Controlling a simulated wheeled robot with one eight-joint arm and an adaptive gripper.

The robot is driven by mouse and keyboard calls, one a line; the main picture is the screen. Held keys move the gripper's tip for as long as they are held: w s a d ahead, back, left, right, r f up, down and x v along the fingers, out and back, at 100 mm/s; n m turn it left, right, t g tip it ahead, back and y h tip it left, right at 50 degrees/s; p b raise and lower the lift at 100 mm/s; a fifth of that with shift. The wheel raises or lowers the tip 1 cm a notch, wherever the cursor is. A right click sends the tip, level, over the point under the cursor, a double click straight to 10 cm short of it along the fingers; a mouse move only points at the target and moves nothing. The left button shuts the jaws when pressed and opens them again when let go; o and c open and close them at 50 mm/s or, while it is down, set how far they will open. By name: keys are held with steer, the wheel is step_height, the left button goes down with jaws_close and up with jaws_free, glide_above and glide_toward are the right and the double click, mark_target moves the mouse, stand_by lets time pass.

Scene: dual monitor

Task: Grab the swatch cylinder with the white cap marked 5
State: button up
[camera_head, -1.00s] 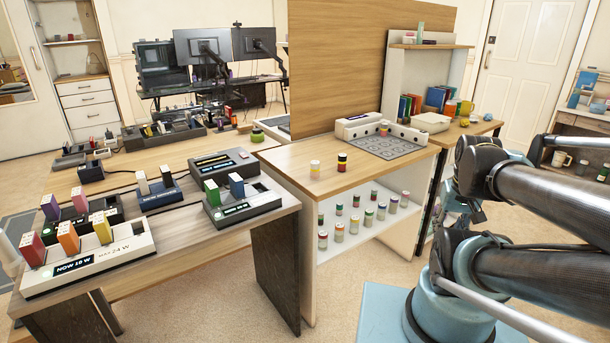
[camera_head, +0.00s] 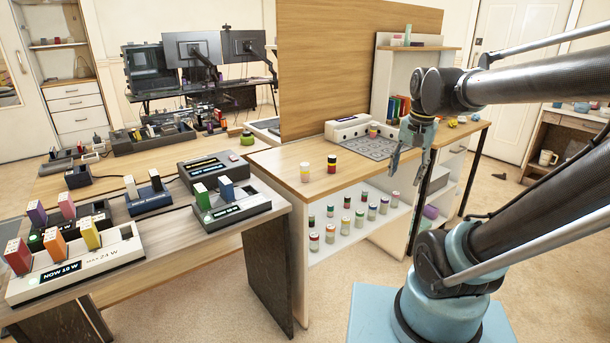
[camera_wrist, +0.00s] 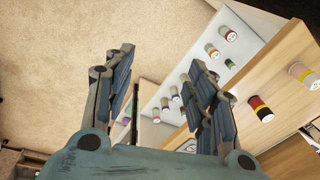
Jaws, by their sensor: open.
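Several small swatch cylinders stand in two rows on the white shelf (camera_head: 345,246) under the wooden counter. They show again in the wrist view, where one near the top (camera_wrist: 229,34) has a white cap with a dark mark. Two more stand on the counter: a pale one with a yellow band (camera_head: 305,172) and a black, red and yellow one (camera_head: 332,163). The number on each cap is too small to read, so I cannot tell which is 5. My gripper (camera_head: 406,172) is open and empty, pointing down in front of the counter's right part, apart from all cylinders.
A grey grid mat (camera_head: 365,147) with a white rack (camera_head: 350,124) behind it lies on the counter (camera_head: 285,158). The counter edge overhangs the shelf. A lower table at left holds colored blocks in docks (camera_head: 75,265). Open floor lies before the shelf.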

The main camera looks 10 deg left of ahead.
steer(key=w+a+r+m+g, duration=0.1)
steer(key=w+a+r+m, duration=0.1)
steer(key=w+a+r, duration=0.3)
steer(key=w+a+r+m, duration=0.15)
steer(key=w+a, duration=0.25)
steer(key=a, duration=0.4)
steer(key=m+g, duration=0.1)
steer(key=m, duration=0.4)
glide_toward(306, 164)
steer(key=f, duration=0.6)
steer(key=shift+s+a+f, duration=0.2)
steer(key=shift+s+f, duration=0.1)
steer(key=shift+f, duration=0.1)
steer(key=shift+a+f, duration=0.15)
steer(key=shift+f, duration=1.1)
steer(key=shift+a+f, duration=0.2)
steer(key=shift+f, duration=1.05)
steer(key=c, duration=1.1)
